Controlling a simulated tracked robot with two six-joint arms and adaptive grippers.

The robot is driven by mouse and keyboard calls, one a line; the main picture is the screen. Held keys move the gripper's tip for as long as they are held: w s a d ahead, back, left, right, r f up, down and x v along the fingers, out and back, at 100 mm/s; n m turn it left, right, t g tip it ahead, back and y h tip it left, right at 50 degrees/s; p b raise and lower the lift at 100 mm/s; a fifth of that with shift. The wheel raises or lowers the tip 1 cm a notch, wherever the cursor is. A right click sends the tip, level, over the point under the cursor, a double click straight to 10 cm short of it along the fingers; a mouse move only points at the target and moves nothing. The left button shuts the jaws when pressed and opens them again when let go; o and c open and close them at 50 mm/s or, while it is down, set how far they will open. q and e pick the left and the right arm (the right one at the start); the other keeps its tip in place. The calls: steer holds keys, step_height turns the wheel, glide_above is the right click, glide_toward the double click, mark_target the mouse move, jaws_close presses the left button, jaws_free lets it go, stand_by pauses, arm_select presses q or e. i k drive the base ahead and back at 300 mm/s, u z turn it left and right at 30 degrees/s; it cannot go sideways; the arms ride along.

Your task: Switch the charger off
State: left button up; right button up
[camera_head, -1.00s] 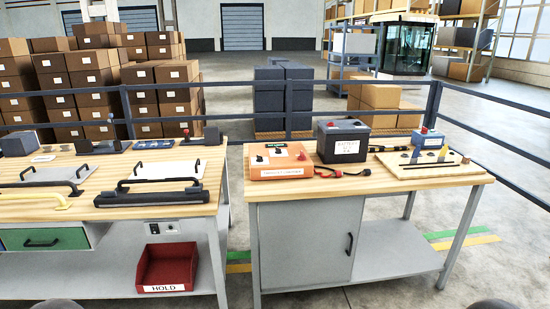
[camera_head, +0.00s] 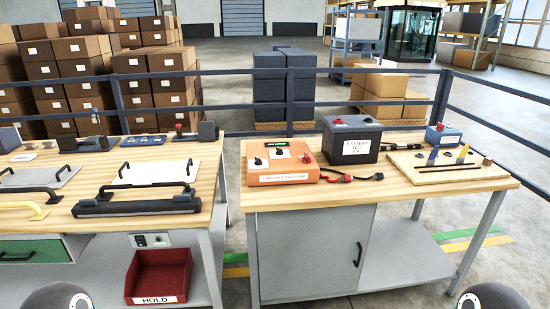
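The charger (camera_head: 282,162) is an orange box on the left part of the right-hand bench. It has a dark display, dark knobs and a red button on its sloped top, and a white label on its front. A dark grey battery (camera_head: 352,139) with a white label stands to its right. Cables with red and black ends (camera_head: 345,178) lie on the wood between them. Whether the charger is on is too small to tell. Only rounded dark parts of my arms show at the bottom edge, left and right. Neither gripper is in view.
The right bench (camera_head: 440,187) also holds a wooden board with small parts (camera_head: 447,165) and a blue box with a red button (camera_head: 443,135). The left bench (camera_head: 100,214) carries handles and plates, with a red HOLD bin (camera_head: 158,277) below. A gap separates the benches.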

mark_target(307, 159)
steer(key=z, duration=0.2)
steer(key=k, duration=0.8)
steer(key=u, duration=0.15)
steer(key=i, duration=1.45)
steer(key=z, duration=0.4)
steer(key=i, duration=0.8)
steer(key=u, duration=0.65)
